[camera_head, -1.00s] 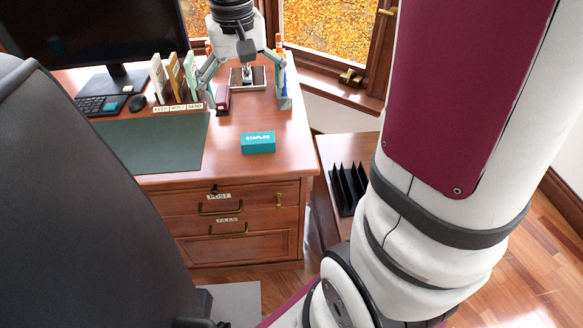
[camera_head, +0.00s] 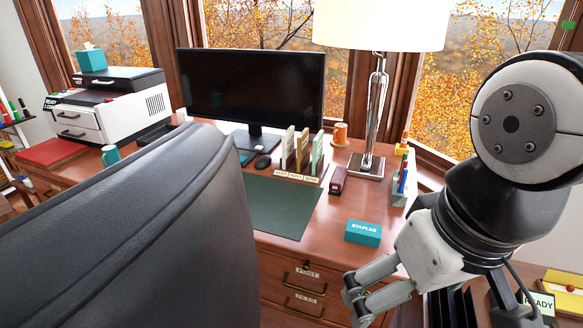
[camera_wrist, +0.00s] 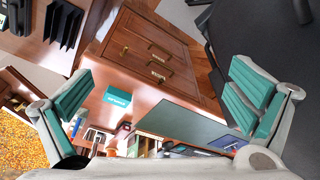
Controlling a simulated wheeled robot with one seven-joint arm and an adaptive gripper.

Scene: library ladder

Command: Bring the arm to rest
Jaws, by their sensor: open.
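My gripper (camera_head: 362,304) is at the lower right of the head view, in front of the desk's right drawers and below the staples box. In the wrist view my gripper (camera_wrist: 155,108) shows its two teal-padded fingers spread wide apart with nothing between them. My arm is folded at the right of the head view, its rounded white joint high and the gripper hanging toward the lower left. The teal staples box (camera_head: 363,232) stands on the desk (camera_head: 325,240) near its front right edge, apart from the fingers. The staples box also shows between the fingers in the wrist view (camera_wrist: 117,96).
A black chair (camera_head: 150,230) fills the lower left. A printer (camera_head: 110,105) stands at left. A black rack (camera_head: 450,308) is low at right.

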